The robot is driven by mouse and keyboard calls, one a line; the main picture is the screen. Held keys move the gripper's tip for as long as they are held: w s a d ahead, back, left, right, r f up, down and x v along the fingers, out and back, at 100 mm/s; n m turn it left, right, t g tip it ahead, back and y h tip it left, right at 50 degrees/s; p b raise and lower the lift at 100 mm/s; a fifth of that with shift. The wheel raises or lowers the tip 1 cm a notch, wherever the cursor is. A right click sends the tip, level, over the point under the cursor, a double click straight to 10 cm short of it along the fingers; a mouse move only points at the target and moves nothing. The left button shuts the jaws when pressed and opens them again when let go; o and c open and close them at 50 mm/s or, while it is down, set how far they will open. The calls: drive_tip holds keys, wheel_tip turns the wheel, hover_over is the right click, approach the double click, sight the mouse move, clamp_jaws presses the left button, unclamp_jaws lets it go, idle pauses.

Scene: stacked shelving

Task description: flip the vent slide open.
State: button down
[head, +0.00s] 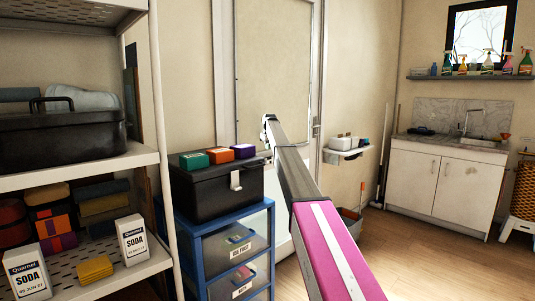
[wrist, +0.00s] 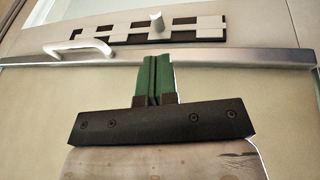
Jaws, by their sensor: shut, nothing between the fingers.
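The vent (wrist: 196,32) is a long strip of alternating white and dark blocks across the top of the wrist view. A pale upright tab (wrist: 156,24) stands out near its middle, probably the slide's knob. My gripper (wrist: 156,58) has green fingers pressed together with nothing between them. In the wrist view its tips show just below the tab, over a metal bar (wrist: 220,56); I cannot tell whether they touch anything. In the head view my arm reaches toward the door (head: 278,60), and the fingers cannot be made out there. The vent is not seen in the head view.
A white curved handle (wrist: 80,48) sits left of my fingers. In the head view a black toolbox (head: 205,195) with coloured boxes on top stands on blue drawers (head: 198,245), left of my arm. Shelving (head: 85,165) fills the left. Open floor lies to the right.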

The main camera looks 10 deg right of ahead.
sight(267, 162)
drive_tip(key=x, duration=0.9)
drive_tip(key=shift+w+f, duration=0.15)
drive_tip(key=shift+f, duration=0.15)
